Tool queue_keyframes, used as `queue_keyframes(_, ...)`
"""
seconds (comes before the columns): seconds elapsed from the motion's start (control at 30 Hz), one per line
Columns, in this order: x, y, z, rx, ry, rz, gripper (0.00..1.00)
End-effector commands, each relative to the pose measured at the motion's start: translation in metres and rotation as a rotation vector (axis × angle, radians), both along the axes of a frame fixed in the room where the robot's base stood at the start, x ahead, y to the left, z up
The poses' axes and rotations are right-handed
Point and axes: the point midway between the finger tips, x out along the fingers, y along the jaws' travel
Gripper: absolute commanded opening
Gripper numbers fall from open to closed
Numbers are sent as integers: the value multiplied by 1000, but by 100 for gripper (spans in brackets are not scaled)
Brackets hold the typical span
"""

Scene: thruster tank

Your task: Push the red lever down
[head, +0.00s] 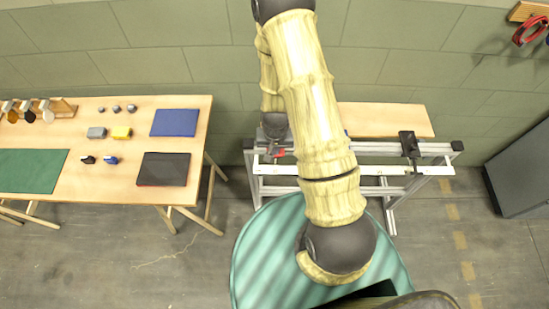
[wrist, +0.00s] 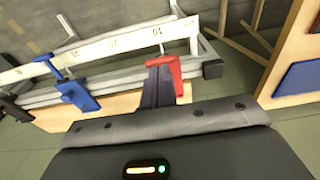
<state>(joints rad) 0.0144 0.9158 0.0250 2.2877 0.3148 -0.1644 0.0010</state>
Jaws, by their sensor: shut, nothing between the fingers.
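The red lever (wrist: 177,72) shows in the wrist view at the upper middle, on the rail of a metal frame. A small red patch of it (head: 281,153) shows in the head view beside my gripper (head: 270,151). In the wrist view my gripper (wrist: 158,80) has its dark fingers closed together with nothing between them. The fingertips overlap the left part of the red lever, and I cannot tell whether they touch it. The fingers hide part of the lever.
A blue lever piece (wrist: 76,93) sits left along the rail, below a white numbered scale (wrist: 115,40). A black clamp (head: 409,144) is at the frame's right. A table (head: 120,140) with small blocks and pads stands left. A grey cabinet (head: 520,168) stands right.

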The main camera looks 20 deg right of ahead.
Motion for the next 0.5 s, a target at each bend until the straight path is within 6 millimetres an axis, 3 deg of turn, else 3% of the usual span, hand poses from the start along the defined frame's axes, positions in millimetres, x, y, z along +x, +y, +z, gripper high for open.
queue_keyframes(0.03, 0, 0, -11, 0, 0, 0, 0)
queue_keyframes(0.2, 3, -1, -28, 0, 0, 0, 0)
queue_keyframes(0.5, 4, -1, -35, 0, -1, 0, 0)
